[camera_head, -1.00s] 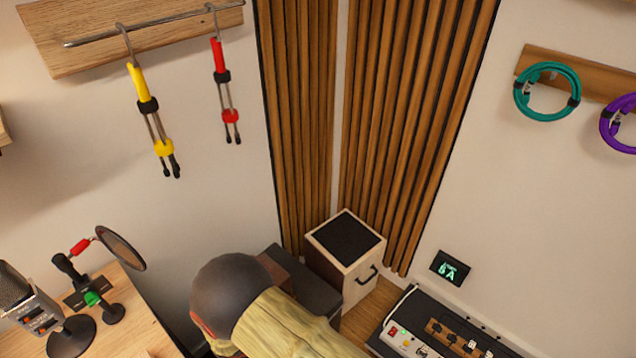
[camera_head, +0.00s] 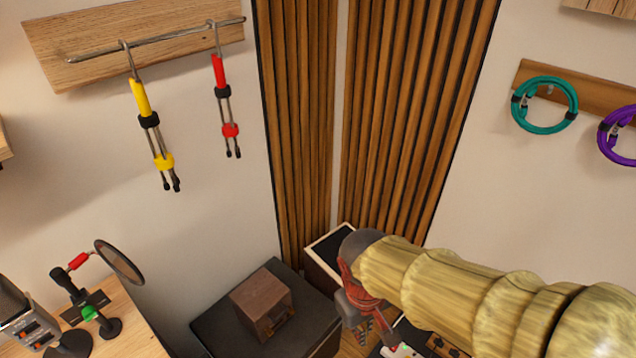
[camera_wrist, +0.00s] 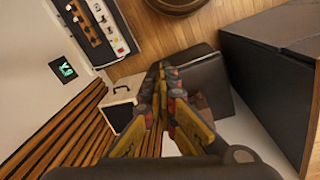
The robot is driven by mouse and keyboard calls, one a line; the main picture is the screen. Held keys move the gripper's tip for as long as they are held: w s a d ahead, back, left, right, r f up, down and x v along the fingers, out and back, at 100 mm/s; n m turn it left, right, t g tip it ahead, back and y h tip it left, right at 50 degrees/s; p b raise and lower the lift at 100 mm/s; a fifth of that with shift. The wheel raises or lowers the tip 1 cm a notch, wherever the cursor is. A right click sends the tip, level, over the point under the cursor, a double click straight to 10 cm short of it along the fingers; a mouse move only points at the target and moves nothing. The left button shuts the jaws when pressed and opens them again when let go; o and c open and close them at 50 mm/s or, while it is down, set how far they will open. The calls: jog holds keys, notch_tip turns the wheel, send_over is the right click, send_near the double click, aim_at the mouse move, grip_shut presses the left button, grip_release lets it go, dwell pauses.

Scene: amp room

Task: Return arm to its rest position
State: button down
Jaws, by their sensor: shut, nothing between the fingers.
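My arm (camera_head: 450,285) is yellowish and ribbed. It reaches in from the lower right of the head view, over the corner of the room. My gripper (camera_wrist: 162,72) shows in the wrist view with its dark, yellow and red fingers shut and nothing between them. In the head view its fingers point down near the lower middle, partly hidden by the wrist.
A brown box (camera_head: 262,302) sits on a dark case (camera_head: 215,328). A desk (camera_head: 135,335) with microphone gear is at left. Cables hang on both walls. A control panel (camera_wrist: 92,28) shows in the wrist view.

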jog(key=s+d+r+m+t, duration=0.3)
jog(key=d+r+m+t, duration=0.2)
jog(key=d+r, duration=0.5)
notch_tip(320, 180, up, 3)
jog(key=shift+r+y, duration=0.1)
jog(key=shift+y, duration=0.3)
jog(key=shift+s, duration=0.1)
